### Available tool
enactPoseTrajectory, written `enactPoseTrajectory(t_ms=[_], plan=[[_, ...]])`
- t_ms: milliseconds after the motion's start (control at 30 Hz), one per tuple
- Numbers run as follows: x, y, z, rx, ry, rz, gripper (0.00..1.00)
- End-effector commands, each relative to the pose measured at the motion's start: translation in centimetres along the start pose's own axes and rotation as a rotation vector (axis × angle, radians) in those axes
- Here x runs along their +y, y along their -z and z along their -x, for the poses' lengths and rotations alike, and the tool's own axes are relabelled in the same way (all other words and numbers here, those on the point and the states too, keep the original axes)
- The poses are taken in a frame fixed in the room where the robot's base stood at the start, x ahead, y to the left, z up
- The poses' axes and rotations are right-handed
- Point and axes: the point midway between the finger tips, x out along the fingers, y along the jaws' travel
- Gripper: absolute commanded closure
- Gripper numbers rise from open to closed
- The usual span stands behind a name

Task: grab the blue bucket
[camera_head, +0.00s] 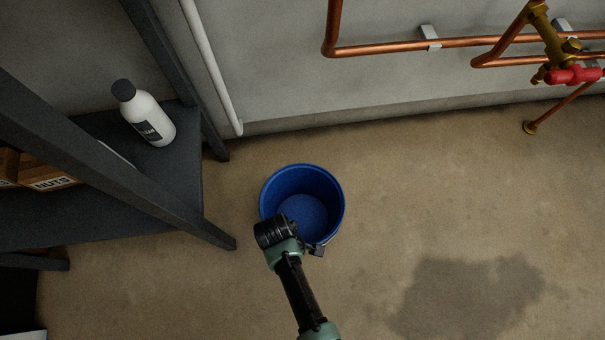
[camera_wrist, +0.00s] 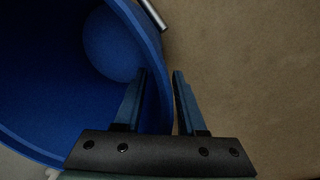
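The blue bucket (camera_head: 329,187) stands upright and empty on the floor in the head view, near the foot of the wall. My gripper (camera_head: 315,246) is at its near rim, where my arm hides part of the bucket. In the wrist view the bucket (camera_wrist: 40,100) fills the left side. My gripper (camera_wrist: 160,75) is open there, with one finger over the inside of the bucket and the other outside it. The bucket's wall runs between the two fingers, and I see a gap beside the right finger.
A dark shelf (camera_head: 190,190) stands to the left, with a white bottle (camera_head: 148,118) and a box marked NUTS (camera_head: 45,176). Copper pipes (camera_head: 395,47) and a red valve (camera_head: 572,75) are on the wall. A dark stain (camera_head: 465,295) marks the open floor at right.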

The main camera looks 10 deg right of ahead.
Motion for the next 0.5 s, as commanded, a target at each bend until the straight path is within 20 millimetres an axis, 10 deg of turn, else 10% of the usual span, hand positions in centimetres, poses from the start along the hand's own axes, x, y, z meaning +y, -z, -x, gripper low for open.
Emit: enactPoseTrajectory(t_ms=[133, 367, 500], plan=[[0.01, 0.02, 0.13, 0.0, 0.0, 0.0, 0.6], [0.0, 0.0, 0.13, 0.0, 0.0, 0.0, 1.0], [0.0, 0.0, 0.12, 0.0, 0.0, 0.0, 1.0]])
